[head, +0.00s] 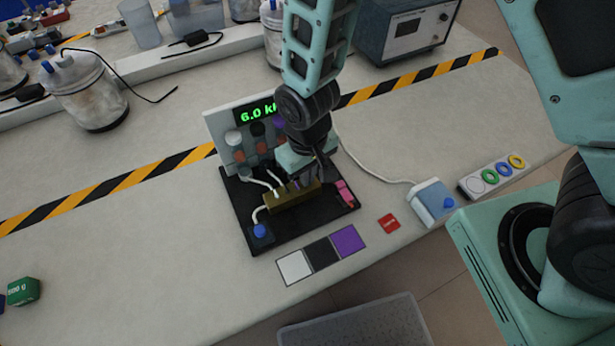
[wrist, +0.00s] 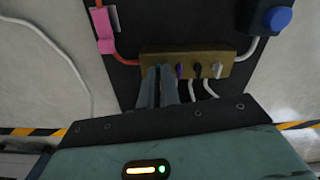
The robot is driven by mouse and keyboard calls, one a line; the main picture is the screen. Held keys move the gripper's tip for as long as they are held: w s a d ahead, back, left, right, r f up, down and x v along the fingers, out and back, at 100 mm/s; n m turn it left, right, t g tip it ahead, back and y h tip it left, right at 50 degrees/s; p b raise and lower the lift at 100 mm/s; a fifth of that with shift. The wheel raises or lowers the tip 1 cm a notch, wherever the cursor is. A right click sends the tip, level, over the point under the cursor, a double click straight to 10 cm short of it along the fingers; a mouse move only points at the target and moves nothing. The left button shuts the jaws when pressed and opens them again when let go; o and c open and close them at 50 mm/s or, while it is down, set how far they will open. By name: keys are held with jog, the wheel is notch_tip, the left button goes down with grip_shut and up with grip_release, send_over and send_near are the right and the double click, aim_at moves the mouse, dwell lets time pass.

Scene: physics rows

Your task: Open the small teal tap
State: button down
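I cannot make out a teal tap as a separate thing in either view; my gripper covers part of the brass block. The brass block (wrist: 228,62) on the black board has small purple (wrist: 179,70), black (wrist: 197,68) and white (wrist: 217,70) pieces along its edge. It also shows in the head view (head: 290,203). My gripper (wrist: 161,70) points at the block's left part in the wrist view, beside the purple piece. Whether anything small is between the tips is hidden.
The black board (head: 285,235) carries a blue knob (head: 259,231), a pink part (head: 344,190) and a panel with a green readout (head: 257,114). White, black and purple squares (head: 321,253) lie in front. A blue-topped box (head: 432,200) stands right. The table at front left is mostly clear.

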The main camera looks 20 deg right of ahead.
jog(key=n, duration=0.4)
jog(key=shift+n, duration=0.4)
jog(key=n+p, duration=0.1)
jog(key=n, duration=0.3)
jog(key=shift+n, duration=1.5)
jog(key=shift+n+p, duration=0.35)
jog(key=shift+n, duration=0.75)
jog(key=c, duration=2)
grip_release()
jog(key=shift+n, duration=0.9)
jog(key=shift+c, duration=0.2)
jog(key=shift+o, duration=0.5)
